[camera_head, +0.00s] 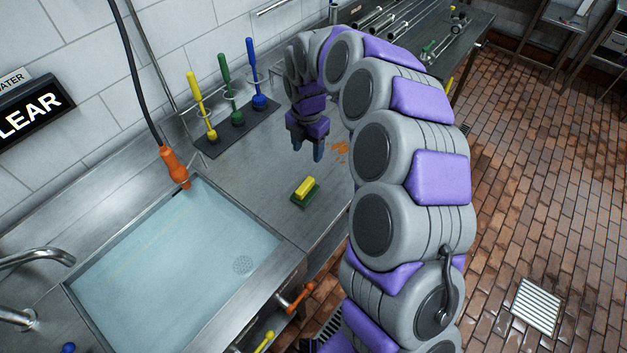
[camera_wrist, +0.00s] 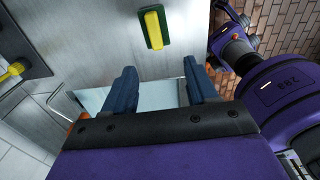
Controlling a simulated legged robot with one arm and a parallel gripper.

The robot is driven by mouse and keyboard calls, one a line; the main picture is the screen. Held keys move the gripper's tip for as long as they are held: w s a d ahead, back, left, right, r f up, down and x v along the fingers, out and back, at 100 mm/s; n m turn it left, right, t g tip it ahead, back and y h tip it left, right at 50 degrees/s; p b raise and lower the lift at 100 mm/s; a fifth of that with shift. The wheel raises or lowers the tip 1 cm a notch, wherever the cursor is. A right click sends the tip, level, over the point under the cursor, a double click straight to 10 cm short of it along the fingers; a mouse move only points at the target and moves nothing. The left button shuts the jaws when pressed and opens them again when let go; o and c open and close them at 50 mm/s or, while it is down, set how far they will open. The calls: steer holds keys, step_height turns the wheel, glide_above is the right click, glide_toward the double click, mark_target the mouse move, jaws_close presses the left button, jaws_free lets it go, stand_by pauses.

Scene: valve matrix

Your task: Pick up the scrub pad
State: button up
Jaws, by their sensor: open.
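The scrub pad (camera_head: 305,190) is a yellow and green block lying on the steel counter, to the right of the sink. It also shows in the wrist view (camera_wrist: 154,27), at the top, beyond my fingertips. My gripper (camera_head: 307,153) is open and empty, with its blue fingers pointing down above the counter. In the wrist view my gripper (camera_wrist: 158,72) has its two fingers well apart, with nothing between them but counter and sink further off. It is apart from the pad, behind it in the head view.
A sink (camera_head: 175,265) full of water lies left of the pad. A rack (camera_head: 238,128) with yellow, green and blue handled tools stands at the back by the wall. An orange nozzle (camera_head: 174,166) hangs over the sink edge. Orange crumbs (camera_head: 341,150) lie right of my gripper.

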steer(key=b, duration=0.2)
glide_above(305, 185)
steer(key=f, duration=0.8)
steer(key=d+f, duration=0.1)
steer(key=f, duration=0.3)
steer(key=shift+f, duration=0.15)
steer(key=shift+a+f, duration=0.35)
steer(key=shift+f, duration=0.4)
steer(key=f, duration=0.3)
steer(key=shift+w+a+f+b, duration=0.1)
steer(key=shift+a+f+b, duration=0.2)
steer(key=shift+a+b, duration=0.05)
steer(key=shift+f, duration=0.3)
steer(key=shift+d, duration=0.2)
steer(key=shift+c, duration=0.3)
steer(key=c, duration=1)
